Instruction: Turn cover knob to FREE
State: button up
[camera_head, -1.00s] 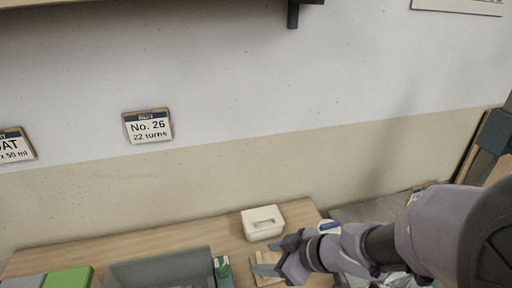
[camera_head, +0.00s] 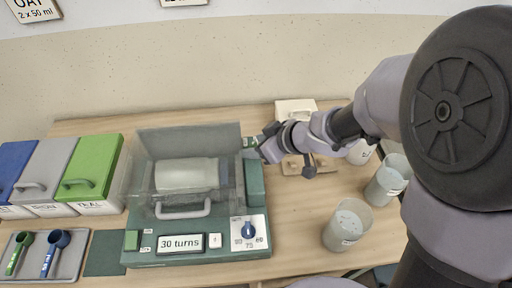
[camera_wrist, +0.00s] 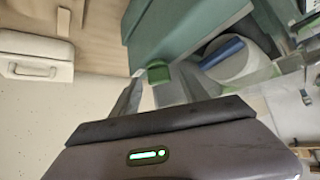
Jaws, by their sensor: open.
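The mixing machine has a green base (camera_head: 190,259), a clear cover (camera_head: 145,185) with a grey handle, and a white cylinder inside. A small green part with a white label (camera_head: 250,142) stands at the cover's back right corner; I cannot read the label. My gripper (camera_head: 266,148) is open close to that part's right side. In the wrist view, a small green knob (camera_wrist: 158,72) juts from a green housing (camera_wrist: 180,30), just beyond my open gripper (camera_wrist: 150,92). I cannot tell whether a finger touches it, nor which setting it is at.
A white lidded box (camera_head: 295,109) and a wooden board (camera_head: 292,168) lie near my gripper. Buckets (camera_head: 347,224) stand at the right. Blue, grey and green bins (camera_head: 92,172) and a spoon tray (camera_head: 72,262) are at the left. The front has a "30 turns" display (camera_head: 180,243) and blue dial (camera_head: 249,230).

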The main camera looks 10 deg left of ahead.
jog(key=shift+w, duration=0.1)
grip_shut()
jog(key=shift+p, duration=0.3)
